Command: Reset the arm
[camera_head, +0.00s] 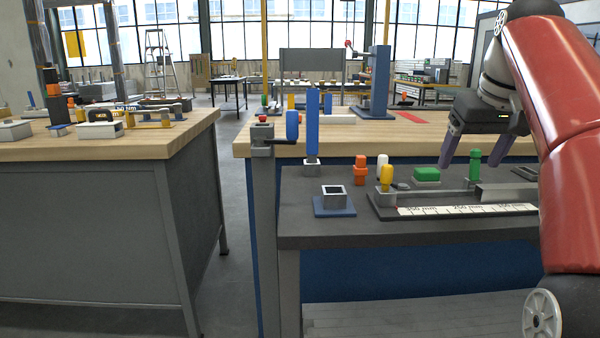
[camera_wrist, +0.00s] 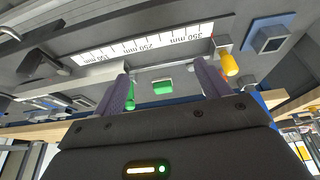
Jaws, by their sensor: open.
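My gripper (camera_head: 462,152) is open and empty, held in the air above the right part of the grey table, fingers pointing down. Its two purple-grey fingers also show in the wrist view (camera_wrist: 166,85), spread apart with a green block (camera_wrist: 162,87) seen between and beyond them. My red arm comes in from the right edge in the head view. The green block (camera_head: 427,174) lies on the table below and left of the fingers. A green peg (camera_head: 475,165) stands upright close to the right finger's line of sight.
The grey table (camera_head: 300,225) holds a scale fixture (camera_head: 440,211), yellow peg (camera_head: 386,177), orange peg (camera_head: 360,170), white peg (camera_head: 382,163) and square socket (camera_head: 334,193). A wooden bench (camera_head: 345,135) with a blue upright tool (camera_head: 379,85) stands behind. Another bench (camera_head: 90,150) is at left, across a floor gap.

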